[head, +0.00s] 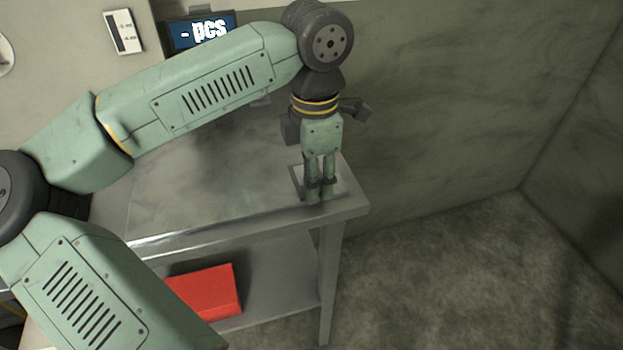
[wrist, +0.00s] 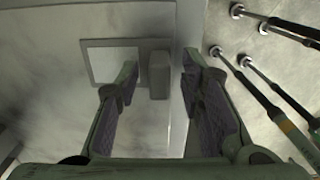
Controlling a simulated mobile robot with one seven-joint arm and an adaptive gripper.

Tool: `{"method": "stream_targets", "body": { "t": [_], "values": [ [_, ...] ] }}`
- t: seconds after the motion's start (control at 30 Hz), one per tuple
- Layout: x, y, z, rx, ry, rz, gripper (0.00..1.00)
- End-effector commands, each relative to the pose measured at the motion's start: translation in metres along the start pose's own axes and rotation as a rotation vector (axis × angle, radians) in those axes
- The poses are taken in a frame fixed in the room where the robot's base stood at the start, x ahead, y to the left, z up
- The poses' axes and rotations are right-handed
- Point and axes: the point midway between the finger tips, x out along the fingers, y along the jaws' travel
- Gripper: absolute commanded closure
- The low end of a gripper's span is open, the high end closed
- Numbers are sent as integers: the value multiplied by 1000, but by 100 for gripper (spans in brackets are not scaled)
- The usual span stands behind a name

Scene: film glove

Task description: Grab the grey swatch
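My gripper (head: 320,192) points down at the right end of the grey metal table (head: 205,185). In the wrist view my gripper (wrist: 160,64) is open, its two fingers apart. A small grey rounded block (wrist: 159,76), which looks like the grey swatch, lies between the fingers, near the table's edge. Neither finger clearly touches it. It sits beside a square grey-framed plate (wrist: 110,64) with a pale middle, partly covered by the left finger. In the head view the fingers hide the block, and only part of the frame (head: 296,180) shows.
The table's edge runs just beyond the block, with floor (wrist: 240,95) below it. Several dark rods with round metal ends (wrist: 290,100) show to the right in the wrist view. A red box (head: 208,290) lies on the lower shelf. A display reading "- pcs" (head: 202,30) stands at the back.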

Motion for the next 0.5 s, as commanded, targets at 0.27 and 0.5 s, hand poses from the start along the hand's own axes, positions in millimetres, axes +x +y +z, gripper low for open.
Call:
{"method": "stream_targets", "body": {
  "t": [0.27, 0.5],
  "values": [
    [0, 0, 0, 0, 0, 0, 86],
    [0, 0, 0, 0, 0, 0, 100]
  ]
}}
